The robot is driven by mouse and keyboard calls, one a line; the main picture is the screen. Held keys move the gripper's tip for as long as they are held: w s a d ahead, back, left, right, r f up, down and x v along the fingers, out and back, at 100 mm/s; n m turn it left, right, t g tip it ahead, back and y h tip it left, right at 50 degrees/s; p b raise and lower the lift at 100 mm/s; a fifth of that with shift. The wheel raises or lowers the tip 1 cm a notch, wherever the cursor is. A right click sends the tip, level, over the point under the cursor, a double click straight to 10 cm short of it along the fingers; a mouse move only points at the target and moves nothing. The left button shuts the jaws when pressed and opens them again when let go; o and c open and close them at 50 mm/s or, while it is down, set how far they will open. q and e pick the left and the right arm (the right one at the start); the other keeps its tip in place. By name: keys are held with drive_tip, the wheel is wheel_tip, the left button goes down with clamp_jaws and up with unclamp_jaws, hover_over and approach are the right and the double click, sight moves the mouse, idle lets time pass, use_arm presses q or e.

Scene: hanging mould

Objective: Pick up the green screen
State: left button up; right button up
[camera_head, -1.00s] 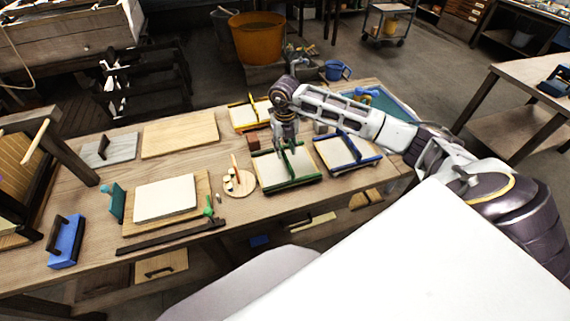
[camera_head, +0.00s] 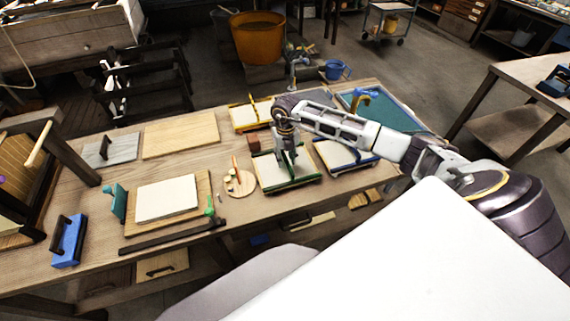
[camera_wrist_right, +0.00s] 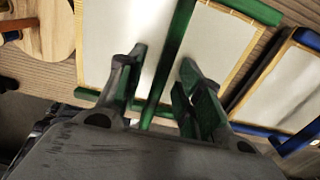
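The green screen (camera_head: 300,182) lies flat on the wooden workbench, a pale sheet in a wood frame with green bars and a raised green bar across its middle. My right gripper (camera_head: 288,162) is above it, pointing down. The right wrist view shows the green screen (camera_wrist_right: 225,42) close up, with the right gripper's fingers (camera_wrist_right: 163,70) apart on either side of the middle bar. A gap seems to show between the fingers and the bar; I cannot tell if either touches it. My left gripper is not in view.
A blue-barred screen (camera_head: 345,153) lies close to the right and a yellow-barred one (camera_head: 250,114) behind. A round wooden palette (camera_head: 240,183) and small brown block (camera_head: 254,142) are at the left. A board with a white sheet (camera_head: 166,198) lies further left.

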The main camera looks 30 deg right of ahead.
sight(286, 157)
drive_tip(key=shift+f, duration=0.2)
idle(0.3)
clamp_jaws()
drive_tip(key=shift+r+b, duration=0.7)
drive_tip(key=shift+r, duration=4.35)
